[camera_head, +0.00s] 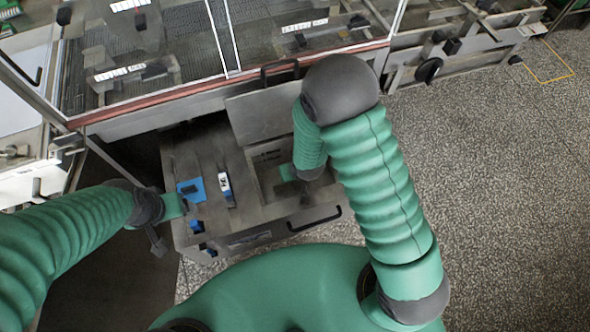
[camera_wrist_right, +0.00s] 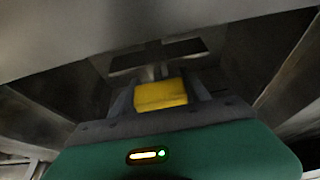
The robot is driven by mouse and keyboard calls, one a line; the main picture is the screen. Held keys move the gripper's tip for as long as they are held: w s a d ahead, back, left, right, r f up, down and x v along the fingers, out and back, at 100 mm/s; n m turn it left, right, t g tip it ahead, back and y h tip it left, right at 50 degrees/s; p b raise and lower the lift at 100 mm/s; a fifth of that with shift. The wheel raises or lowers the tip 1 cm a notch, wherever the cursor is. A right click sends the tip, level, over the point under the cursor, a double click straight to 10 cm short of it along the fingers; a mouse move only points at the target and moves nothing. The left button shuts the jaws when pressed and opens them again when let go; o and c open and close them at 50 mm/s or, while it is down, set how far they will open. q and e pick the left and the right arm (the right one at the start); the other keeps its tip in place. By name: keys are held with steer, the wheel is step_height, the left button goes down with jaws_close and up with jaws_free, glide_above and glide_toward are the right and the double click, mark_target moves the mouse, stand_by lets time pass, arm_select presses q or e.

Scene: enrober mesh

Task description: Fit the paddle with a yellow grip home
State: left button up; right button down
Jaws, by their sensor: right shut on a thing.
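The paddle's yellow grip (camera_wrist_right: 161,95) sits between the fingers of my right gripper (camera_wrist_right: 158,90) in the right wrist view. A dark flat cross-piece (camera_wrist_right: 155,57) of the paddle shows just beyond the grip. In the head view my right gripper (camera_head: 308,172) is low at the open compartment of a grey metal box (camera_head: 247,212), mostly hidden by my right arm; the paddle cannot be made out there. Whether the paddle touches the compartment is not clear. My left gripper (camera_head: 158,243) is at the box's left side, small and dark, its opening unclear.
A raised grey lid (camera_head: 262,112) with a handle stands behind the compartment. Blue pieces (camera_head: 191,190) and a white-labelled item (camera_head: 225,185) are on the box's left top. A glazed machine (camera_head: 150,60) stands behind; speckled floor (camera_head: 500,200) is clear at right.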

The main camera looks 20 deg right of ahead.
steer(key=shift+f+b, duration=0.3)
steer(key=shift+f, duration=0.1)
stand_by(0.3)
steer(key=shift+c, duration=2.2)
jaws_free()
